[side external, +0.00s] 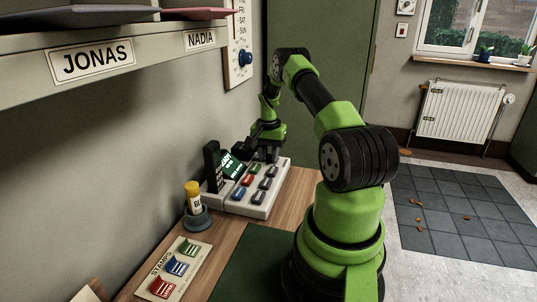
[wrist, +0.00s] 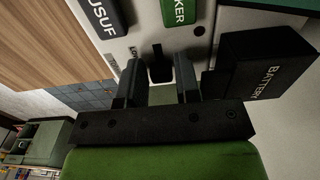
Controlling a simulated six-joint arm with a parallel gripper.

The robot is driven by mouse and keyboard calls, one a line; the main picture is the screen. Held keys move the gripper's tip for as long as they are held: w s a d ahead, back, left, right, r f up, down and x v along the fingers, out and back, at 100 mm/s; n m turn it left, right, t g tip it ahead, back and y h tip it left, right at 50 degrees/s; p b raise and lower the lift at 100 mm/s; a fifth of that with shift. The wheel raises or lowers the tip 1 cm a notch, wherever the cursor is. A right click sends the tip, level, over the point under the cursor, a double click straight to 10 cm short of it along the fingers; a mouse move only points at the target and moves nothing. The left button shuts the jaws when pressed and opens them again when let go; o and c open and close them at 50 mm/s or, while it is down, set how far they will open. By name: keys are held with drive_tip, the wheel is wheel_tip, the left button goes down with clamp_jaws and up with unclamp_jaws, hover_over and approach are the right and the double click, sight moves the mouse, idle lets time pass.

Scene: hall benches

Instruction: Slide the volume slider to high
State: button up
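The white panel (side external: 243,206) stands on the wooden bench with several coloured name keys and a lit green screen. In the wrist view a black slider knob (wrist: 159,68) sits on the panel's pale face (wrist: 222,22). My gripper (wrist: 159,72) has one finger on each side of the knob, with a pale gap showing at least on the left. The fingers look open around it, not clamped. In the side view my gripper (side external: 266,156) is low over the panel's far end, and the knob is hidden there.
A black box marked BATTERY (wrist: 262,66) is close to the right finger. A black upright part (side external: 212,166) stands at the panel's left. A yellow glue stick (side external: 193,194) in a cup and a stamp rack (side external: 173,268) are nearer the camera. A shelf (side external: 110,50) overhangs the left.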

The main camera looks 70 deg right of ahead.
clamp_jaws()
drive_tip(key=shift+d, duration=1.3)
drive_tip(key=shift+o, duration=0.8)
unclamp_jaws()
drive_tip(key=shift+r, duration=0.1)
wheel_tip(320, 180, up, 10)
